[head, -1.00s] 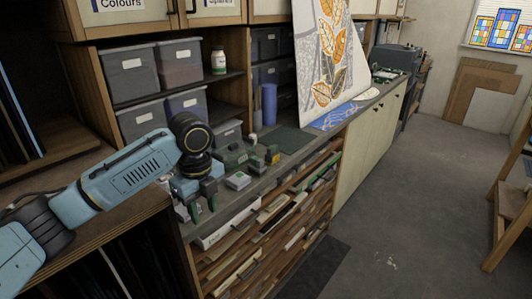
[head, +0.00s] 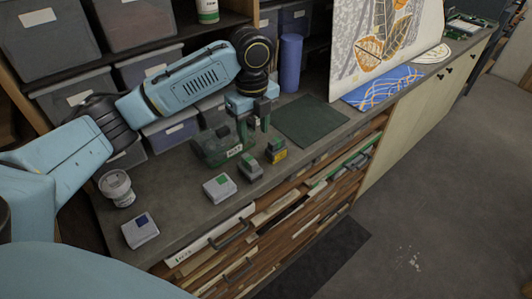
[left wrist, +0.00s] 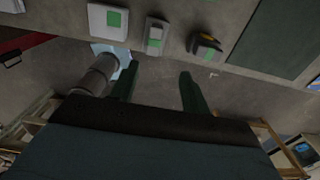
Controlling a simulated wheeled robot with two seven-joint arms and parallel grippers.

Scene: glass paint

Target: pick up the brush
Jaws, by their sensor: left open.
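I cannot pick out a brush for certain in either view. My left gripper (head: 253,124) is open and empty, its two green fingers pointing down over the counter (head: 185,205). It is above and behind a small grey-green block (head: 250,167) and a block with a yellow band (head: 276,151). In the left wrist view, the open fingers (left wrist: 158,86) have nothing between them, and these two blocks lie beyond the tips. My right gripper is not in view.
A green box-like item (head: 213,150) stands left of the gripper; a dark green mat (head: 312,121) lies to its right. White boxes with green (head: 220,188) and blue (head: 140,230) squares and a jar (head: 117,189) stand left. A blue cylinder (head: 290,64) stands behind.

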